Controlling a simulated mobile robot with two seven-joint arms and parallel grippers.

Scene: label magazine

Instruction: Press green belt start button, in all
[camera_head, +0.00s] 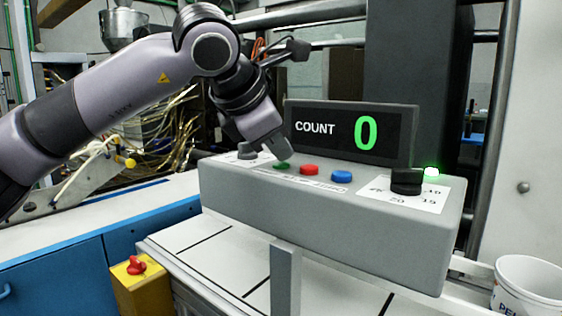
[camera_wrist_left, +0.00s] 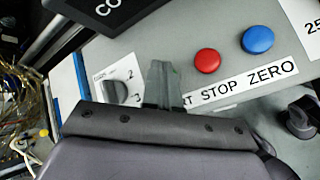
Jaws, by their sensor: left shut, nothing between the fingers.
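The grey control box (camera_head: 320,225) stands on the belt machine with a row of buttons on top. The green button (camera_head: 282,165) is at the left of the row, beside the red button (camera_head: 309,170) and the blue button (camera_head: 342,176). My left gripper (camera_head: 279,152) is shut and empty, its tips right at the green button; I cannot tell whether they touch it. In the left wrist view the shut fingers (camera_wrist_left: 160,85) hide the green button and part of its label, left of the red button (camera_wrist_left: 207,61).
A display (camera_head: 350,132) behind the buttons reads COUNT 0. A grey dial (camera_head: 247,150) sits left, a black knob (camera_head: 406,181) right, with a lit green lamp (camera_head: 431,172) near it. A red emergency knob (camera_head: 136,265) on a yellow box and a white cup (camera_head: 527,288) stand lower down.

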